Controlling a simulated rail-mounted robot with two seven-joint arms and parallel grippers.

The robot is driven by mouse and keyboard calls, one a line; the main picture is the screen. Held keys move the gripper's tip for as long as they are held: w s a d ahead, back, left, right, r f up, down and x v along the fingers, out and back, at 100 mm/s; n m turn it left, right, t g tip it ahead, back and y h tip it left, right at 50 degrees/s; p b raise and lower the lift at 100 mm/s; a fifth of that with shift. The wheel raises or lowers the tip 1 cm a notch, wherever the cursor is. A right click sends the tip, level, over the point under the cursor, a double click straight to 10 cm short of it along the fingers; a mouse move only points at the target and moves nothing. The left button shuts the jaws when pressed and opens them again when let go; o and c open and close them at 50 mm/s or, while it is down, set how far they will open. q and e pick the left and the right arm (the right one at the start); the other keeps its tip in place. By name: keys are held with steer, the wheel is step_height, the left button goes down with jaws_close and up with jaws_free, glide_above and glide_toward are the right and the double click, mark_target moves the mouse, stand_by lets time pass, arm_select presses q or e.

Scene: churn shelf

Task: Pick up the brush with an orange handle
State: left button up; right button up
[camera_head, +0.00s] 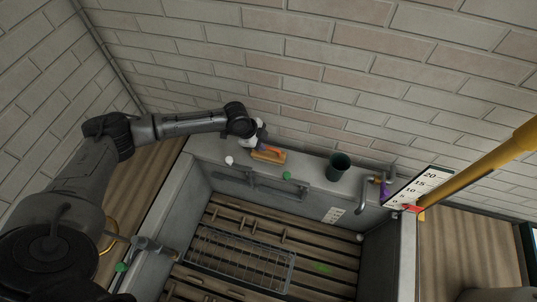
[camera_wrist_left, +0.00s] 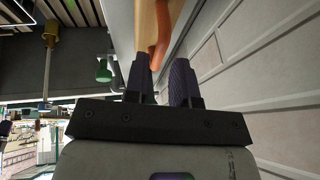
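The brush (camera_head: 268,156), with a pale wooden body and orange handle, lies on the grey ledge along the brick wall. My left gripper (camera_head: 262,143) reaches it from behind and partly covers it in the head view. In the left wrist view, the two dark ribbed fingers of the gripper (camera_wrist_left: 160,80) are apart. The orange handle (camera_wrist_left: 160,45) shows just ahead of the fingertips, its lower end close to the gap between them. I cannot tell whether they touch. My right gripper is in neither view.
A dark green cup (camera_head: 338,167) stands on the ledge to the right, near a tap (camera_head: 363,195). A small white ball-like thing (camera_head: 229,160) and a green knob (camera_head: 287,176) are near the brush. A wire rack (camera_head: 240,258) sits in the basin below.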

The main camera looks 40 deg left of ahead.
mark_target(269, 153)
arm_select(q)
steer(key=shift+x, duration=2.15)
steer(key=shift+d, duration=0.1)
steer(key=shift+c, duration=0.2)
jaws_close()
